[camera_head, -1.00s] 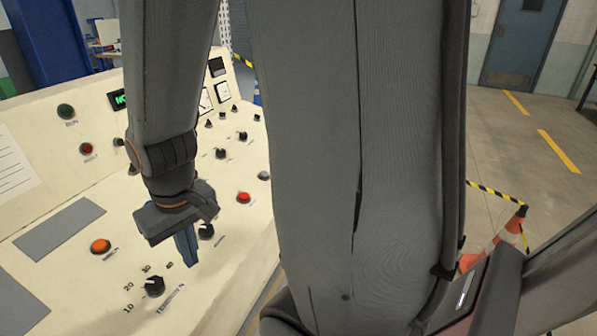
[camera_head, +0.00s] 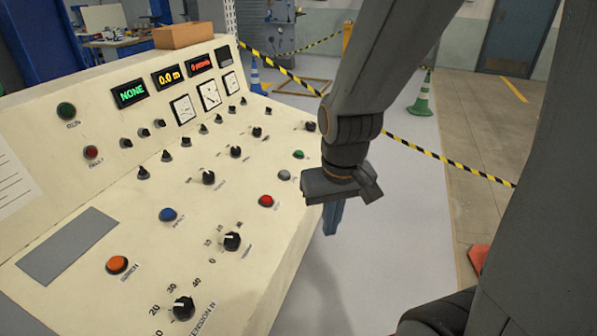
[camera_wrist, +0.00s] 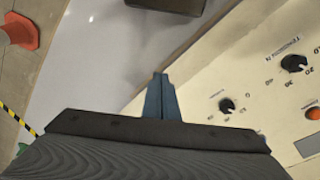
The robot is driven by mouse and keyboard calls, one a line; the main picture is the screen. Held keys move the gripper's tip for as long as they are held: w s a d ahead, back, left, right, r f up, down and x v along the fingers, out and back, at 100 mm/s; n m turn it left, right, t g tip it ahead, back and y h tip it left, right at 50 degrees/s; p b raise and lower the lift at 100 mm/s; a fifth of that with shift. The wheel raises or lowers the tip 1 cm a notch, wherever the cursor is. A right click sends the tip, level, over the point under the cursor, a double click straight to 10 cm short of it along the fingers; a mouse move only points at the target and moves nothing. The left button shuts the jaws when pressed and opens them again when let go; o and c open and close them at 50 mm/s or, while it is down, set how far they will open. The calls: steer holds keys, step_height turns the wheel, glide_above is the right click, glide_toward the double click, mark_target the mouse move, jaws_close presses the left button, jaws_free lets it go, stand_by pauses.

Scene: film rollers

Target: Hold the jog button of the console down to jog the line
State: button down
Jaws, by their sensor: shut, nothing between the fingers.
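The cream console (camera_head: 60,200) fills the left of the head view, its sloped panel carrying buttons and knobs. Its buttons include an orange one (camera_head: 117,264), a blue one (camera_head: 167,214), a red one (camera_head: 265,201), a green one (camera_head: 299,154) and a grey one (camera_head: 284,175). Their labels are too small to tell which is the jog button. My gripper (camera_head: 331,219) is shut and empty, pointing down just right of the panel's edge, apart from every button. In the wrist view, its blue fingers (camera_wrist: 160,90) are together, and the orange button (camera_wrist: 313,113) shows at the right edge.
Black knobs (camera_head: 232,241) stick up from the panel, including the tension knob (camera_head: 183,308). A lit green display (camera_head: 130,92) reads NONE. A cardboard-coloured box (camera_head: 186,35) sits on top. Striped tape (camera_head: 430,154) and a green cone (camera_head: 422,92) stand beyond; grey floor right of the console is open.

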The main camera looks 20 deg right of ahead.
steer(key=w+d+m+t+y+p, duration=0.1)
steer(key=w+m+t+p, duration=0.3)
steer(key=w, duration=2.9)
steer(key=m+t, duration=0.5)
steer(key=m, duration=0.1)
steer(key=shift+w+r+y+p, duration=0.25)
steer(key=shift+r+y+p, duration=0.05)
steer(key=shift+r, duration=0.1)
steer(key=shift+f, duration=0.1)
steer(key=b, duration=0.6)
glide_above(285, 173)
steer(key=s+d, duration=0.1)
steer(key=s, duration=0.1)
step_height(285, 173, down, 8)
steer(key=shift+w+d+r, duration=0.1)
steer(key=shift+w+r, duration=0.05)
steer(key=shift+r, duration=0.1)
steer(key=shift+f+b, duration=0.45)
steer(key=shift+f, duration=0.1)
steer(key=shift+w+a+f, duration=0.1)
steer(key=shift+a+f, duration=0.1)
steer(key=shift+f, duration=0.1)
